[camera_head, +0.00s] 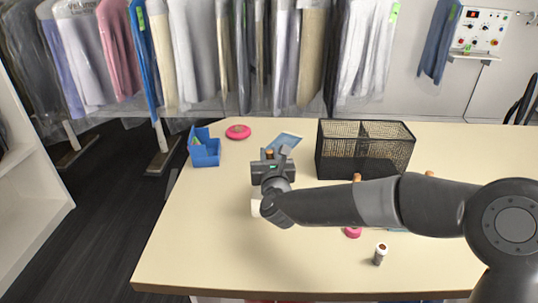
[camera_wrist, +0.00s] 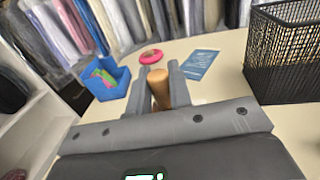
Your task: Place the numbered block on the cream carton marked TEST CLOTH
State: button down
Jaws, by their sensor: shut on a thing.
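My gripper (camera_head: 269,155) is over the table, with its fingers pointing toward the back. In the wrist view, it is shut on a tan wooden piece with a rounded end (camera_wrist: 159,90) between its two grey fingers. No number shows on this piece, so I cannot tell whether it is the numbered block. A small white or cream thing (camera_head: 256,208) lies on the table, partly hidden by my wrist in the head view. I cannot read any marking on it or tell whether it is the TEST CLOTH carton.
A blue bin (camera_head: 204,150), pink ring (camera_head: 238,132) and blue card (camera_head: 285,142) lie at the back left. A black mesh basket (camera_head: 365,168) stands at the back right. The front left tabletop is clear. Covered garments hang behind.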

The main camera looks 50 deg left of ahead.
jog(key=shift+f, duration=0.15)
jog(key=c, duration=1.3)
grip_release()
jog(key=shift+s+d, duration=0.15)
jog(key=shift+d, duration=0.05)
jog(key=v, duration=1.1)
jog(key=shift+s+d, duration=0.15)
jog(key=shift+d, duration=0.05)
